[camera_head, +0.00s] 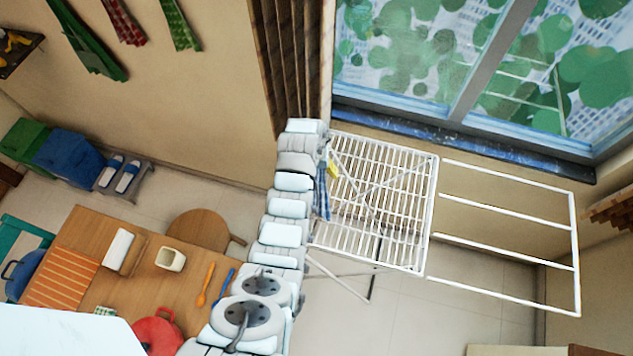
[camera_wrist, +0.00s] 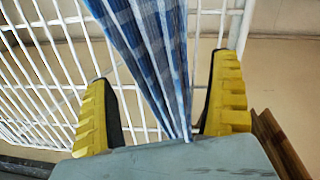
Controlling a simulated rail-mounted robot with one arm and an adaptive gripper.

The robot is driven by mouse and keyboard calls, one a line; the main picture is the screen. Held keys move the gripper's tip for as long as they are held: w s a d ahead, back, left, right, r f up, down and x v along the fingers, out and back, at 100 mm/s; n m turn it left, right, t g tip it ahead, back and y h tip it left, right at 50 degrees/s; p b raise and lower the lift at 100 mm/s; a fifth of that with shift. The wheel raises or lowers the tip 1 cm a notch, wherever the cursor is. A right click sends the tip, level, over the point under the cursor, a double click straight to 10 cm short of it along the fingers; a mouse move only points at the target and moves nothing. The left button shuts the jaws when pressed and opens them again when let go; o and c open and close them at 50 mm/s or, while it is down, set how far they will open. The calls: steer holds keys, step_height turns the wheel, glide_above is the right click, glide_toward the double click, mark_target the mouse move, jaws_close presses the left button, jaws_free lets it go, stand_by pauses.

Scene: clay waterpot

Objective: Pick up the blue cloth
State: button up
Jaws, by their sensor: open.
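The blue checked cloth (camera_head: 322,190) hangs at the left edge of the white drying rack (camera_head: 400,205) in the head view. In the wrist view the cloth (camera_wrist: 150,50) runs between my two yellow fingers, narrowing toward the palm. My gripper (camera_wrist: 163,75) is open, with one finger on each side of the cloth; the wrist view shows space between it and both fingers. Rack bars (camera_wrist: 48,62) pass behind the cloth and fingers. In the head view a yellow finger of my gripper (camera_head: 333,169) shows beside the cloth; my arm hides the rest.
The rack's side wing (camera_head: 510,205) extends right below the window (camera_head: 450,70). A wooden table (camera_head: 130,260) with a white container (camera_head: 170,259), orange spoon (camera_head: 206,284) and red pot (camera_head: 158,333) stands at left. A round stool (camera_head: 200,229) is beside it.

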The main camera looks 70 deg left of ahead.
steer(key=shift+f, duration=0.65)
steer(key=c, duration=1.3)
steer(key=shift+c, duration=0.2)
